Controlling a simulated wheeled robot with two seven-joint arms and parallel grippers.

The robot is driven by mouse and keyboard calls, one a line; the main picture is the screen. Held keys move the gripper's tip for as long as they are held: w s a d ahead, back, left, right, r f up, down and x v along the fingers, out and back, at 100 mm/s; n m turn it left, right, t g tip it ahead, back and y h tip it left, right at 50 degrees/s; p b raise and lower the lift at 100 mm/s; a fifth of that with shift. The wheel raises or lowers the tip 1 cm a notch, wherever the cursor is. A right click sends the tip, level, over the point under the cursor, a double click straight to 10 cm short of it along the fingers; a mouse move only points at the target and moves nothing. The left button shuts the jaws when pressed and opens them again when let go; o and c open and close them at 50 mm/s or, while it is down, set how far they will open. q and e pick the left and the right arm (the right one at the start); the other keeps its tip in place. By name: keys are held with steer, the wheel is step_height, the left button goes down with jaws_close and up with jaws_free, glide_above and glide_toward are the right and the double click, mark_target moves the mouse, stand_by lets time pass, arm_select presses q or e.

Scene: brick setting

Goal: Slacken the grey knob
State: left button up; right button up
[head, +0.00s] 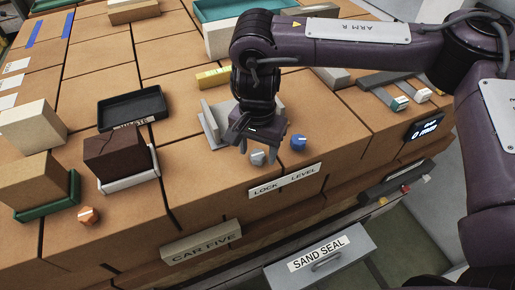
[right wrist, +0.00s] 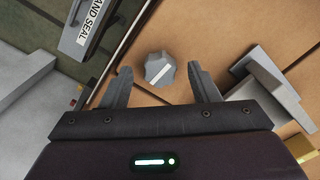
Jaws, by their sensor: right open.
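The grey knob (head: 258,158) stands on the brown brick-like top just behind the LOCK LEVEL label (head: 285,181). In the right wrist view the grey knob (right wrist: 160,70) is lobed with a white line across it. My right gripper (head: 257,147) is over the knob, pointing down. In the right wrist view my right gripper (right wrist: 162,88) is open, its fingers on either side of the knob with gaps on both sides. A blue knob (head: 298,142) stands close to the right of the grey knob. My left gripper is not in view.
A grey bracket (head: 210,124) stands just left of my right gripper. A yellow block (head: 213,77) lies behind it. A dark WASTE tray (head: 132,107), a dark brick (head: 113,155) and an orange knob (head: 89,216) are at left. The SAND SEAL box (head: 340,262) is below the front edge.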

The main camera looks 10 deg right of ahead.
mark_target(257, 154)
step_height(257, 154, up, 8)
steer(key=shift+f+b, duration=0.25)
steer(key=shift+b, duration=0.1)
stand_by(0.4)
